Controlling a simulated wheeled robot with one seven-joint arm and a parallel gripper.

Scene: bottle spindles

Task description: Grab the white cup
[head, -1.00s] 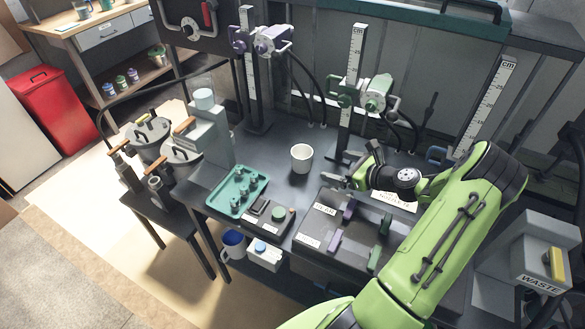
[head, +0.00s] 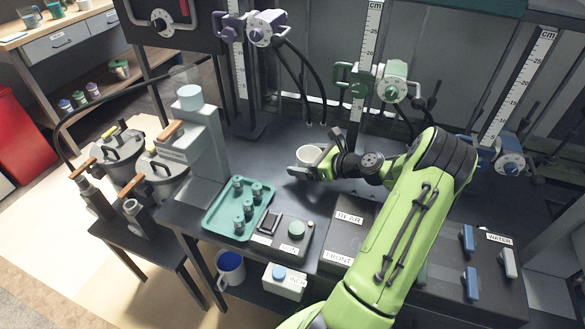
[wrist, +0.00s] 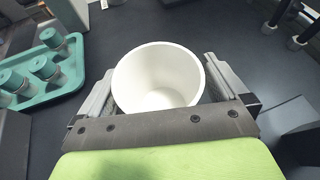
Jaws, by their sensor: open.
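The white cup (head: 309,155) stands upright on the dark workbench, and in the head view my gripper partly covers it. In the wrist view the white cup (wrist: 158,78) is empty and sits between my two fingers. My gripper (head: 312,160) is open, with one finger on each side of the cup. In the wrist view my gripper (wrist: 160,85) shows a narrow gap at the left finger; whether the right finger touches the cup I cannot tell. The cup's lower front is hidden by the gripper body.
A teal tray (head: 212,222) with several small grey-green containers lies left of the cup. A box with a green knob (head: 297,229) is in front. Measuring stands with a purple clamp (head: 256,29) and a green clamp (head: 392,90) rise behind. A dark labelled block (head: 345,235) sits to the right.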

